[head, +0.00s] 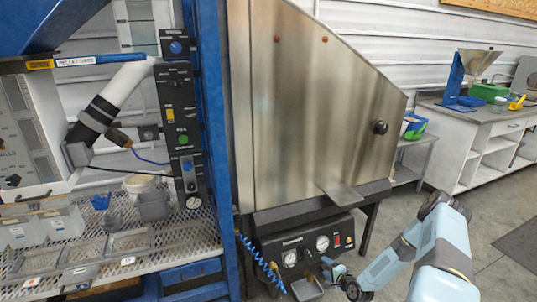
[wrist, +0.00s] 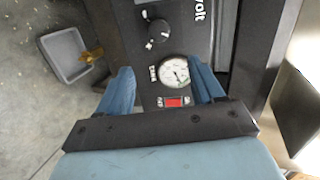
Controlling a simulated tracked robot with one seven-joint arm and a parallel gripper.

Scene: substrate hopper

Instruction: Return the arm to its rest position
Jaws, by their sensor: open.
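My gripper (head: 328,266) is at the end of my light blue arm, low at the front of the steel hopper's control panel (head: 302,250). In the wrist view its two blue fingers (wrist: 163,88) are spread apart with nothing between them. I cannot tell how far the fingertips are from the panel. My arm reaches in from the lower right of the head view.
The steel hopper (head: 310,110) stands on a dark frame. A small grey tray (head: 306,290) is below the panel; it also shows in the wrist view (wrist: 62,52), near a brass fitting (wrist: 91,55). A blue coiled hose (head: 262,266) hangs at left. Floor (head: 480,220) is open at right.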

